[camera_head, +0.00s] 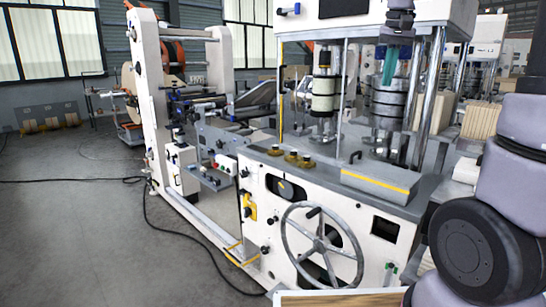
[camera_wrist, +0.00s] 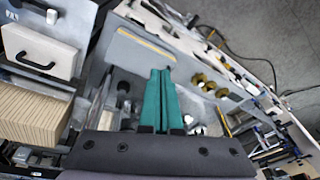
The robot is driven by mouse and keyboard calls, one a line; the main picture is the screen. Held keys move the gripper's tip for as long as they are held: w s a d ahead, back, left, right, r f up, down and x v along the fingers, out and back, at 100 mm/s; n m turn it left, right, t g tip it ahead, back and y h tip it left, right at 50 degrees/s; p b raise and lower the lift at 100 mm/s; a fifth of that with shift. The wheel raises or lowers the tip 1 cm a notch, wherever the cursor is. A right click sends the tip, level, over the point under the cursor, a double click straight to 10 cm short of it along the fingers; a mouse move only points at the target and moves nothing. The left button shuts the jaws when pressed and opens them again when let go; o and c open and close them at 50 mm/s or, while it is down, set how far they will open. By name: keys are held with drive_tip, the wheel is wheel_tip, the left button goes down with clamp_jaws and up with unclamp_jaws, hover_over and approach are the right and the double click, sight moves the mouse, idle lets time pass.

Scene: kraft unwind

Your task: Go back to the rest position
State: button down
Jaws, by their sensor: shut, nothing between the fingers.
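My gripper (camera_head: 388,80) hangs fingers-down in the upper right of the head view, in front of the machine's vertical rollers and posts. Its two teal fingers also show in the wrist view (camera_wrist: 161,74), side by side and touching, with nothing between them. The gripper is shut and empty. My arm's grey and black links fill the right edge of the head view and partly cover the machine there.
The white machine (camera_head: 278,228) has a handwheel (camera_head: 322,240), brass knobs (camera_head: 290,157) and a grey box with a yellow stripe (camera_head: 380,183) on its top. A stack of kraft sheets (camera_wrist: 32,120) lies left in the wrist view. Cables cross the open floor (camera_head: 75,235).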

drive_tip(key=s+a+f+t+y, duration=0.1)
drive_tip(key=s+a+f+t, duration=0.1)
drive_tip(key=s, duration=0.7)
drive_tip(key=s+a+f+t+y, duration=0.1)
drive_tip(key=s+a+f+t, duration=0.1)
drive_tip(key=s, duration=0.8)
drive_tip(key=shift+s+a+t, duration=0.25)
drive_tip(key=shift+a+t, duration=0.15)
drive_tip(key=shift+a, duration=0.4)
